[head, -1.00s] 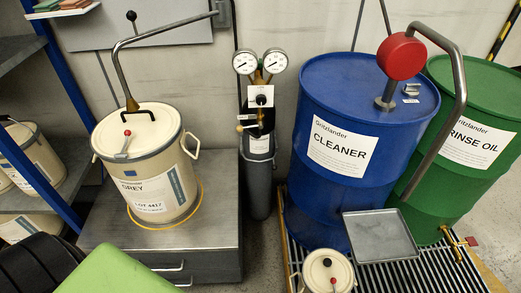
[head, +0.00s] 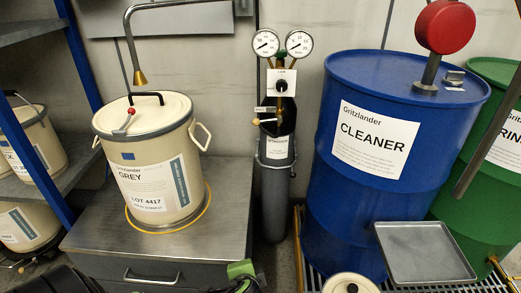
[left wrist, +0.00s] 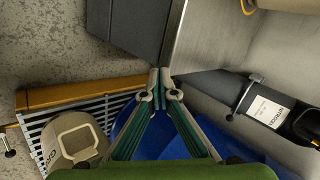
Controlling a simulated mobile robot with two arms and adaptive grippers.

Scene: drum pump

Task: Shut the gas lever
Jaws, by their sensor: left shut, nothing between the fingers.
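The gas cylinder (head: 272,205) is dark grey and stands upright against the back wall, between the bench and the blue drum. Two gauges (head: 283,43) and a small panel (head: 281,82) with a dark knob sit above it. A small lever (head: 266,121) with a pale tip sticks out to the left at the cylinder's neck. The left wrist view shows the cylinder (left wrist: 212,88) lying across the right side, with its nitrogen label. My left gripper (left wrist: 160,76) is shut and empty, apart from the cylinder. A green part of mine shows low in the head view. My right gripper is out of view.
A cream pail (head: 150,165) stands on the grey bench (head: 95,225), left of the cylinder. A blue drum (head: 385,120) and a metal tray (head: 423,253) are to the right. Another cream pail (head: 350,284) stands low in front. A bent pipe (head: 139,75) hangs above the bench pail.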

